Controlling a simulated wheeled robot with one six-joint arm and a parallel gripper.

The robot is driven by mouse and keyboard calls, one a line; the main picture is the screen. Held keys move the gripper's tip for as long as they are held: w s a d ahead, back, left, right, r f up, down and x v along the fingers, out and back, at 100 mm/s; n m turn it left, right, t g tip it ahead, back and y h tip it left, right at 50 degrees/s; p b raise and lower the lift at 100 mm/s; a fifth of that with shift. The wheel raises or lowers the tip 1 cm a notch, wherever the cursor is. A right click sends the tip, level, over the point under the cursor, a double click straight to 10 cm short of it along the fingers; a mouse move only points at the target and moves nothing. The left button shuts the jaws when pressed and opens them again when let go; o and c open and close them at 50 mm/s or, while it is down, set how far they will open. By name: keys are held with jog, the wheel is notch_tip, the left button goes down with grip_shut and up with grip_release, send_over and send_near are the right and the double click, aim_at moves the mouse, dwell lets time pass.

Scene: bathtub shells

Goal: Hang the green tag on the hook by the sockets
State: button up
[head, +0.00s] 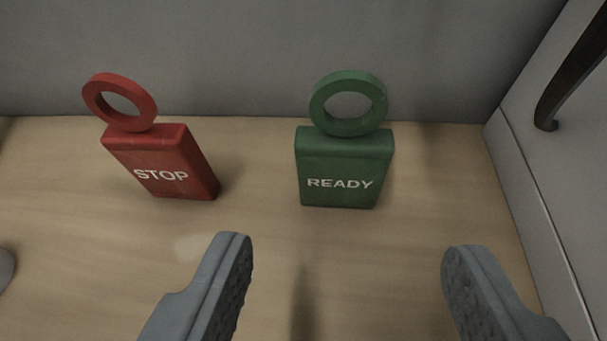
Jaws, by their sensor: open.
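The green tag (342,168) stands upright on a wooden surface near the grey back wall. It reads READY and has a ring on top. My gripper (347,262) is open and empty, with its two fingers at the lower left and lower right of the picture. The green tag is ahead of the gap between the fingers, apart from both of them. The hook by the sockets cannot be made out for certain, and no sockets show.
A red tag (160,160) reading STOP, with a ring on top, stands turned to the left of the green tag. A grey side wall (540,130) is on the right, with a dark curved piece (572,72) in front of it. The wooden surface (265,240) is clear before the tags.

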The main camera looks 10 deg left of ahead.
aim_at(351, 73)
jog(key=shift+x, duration=3.95)
jog(key=shift+c, duration=0.5)
jog(key=c, duration=0.7)
jog(key=shift+r, duration=3)
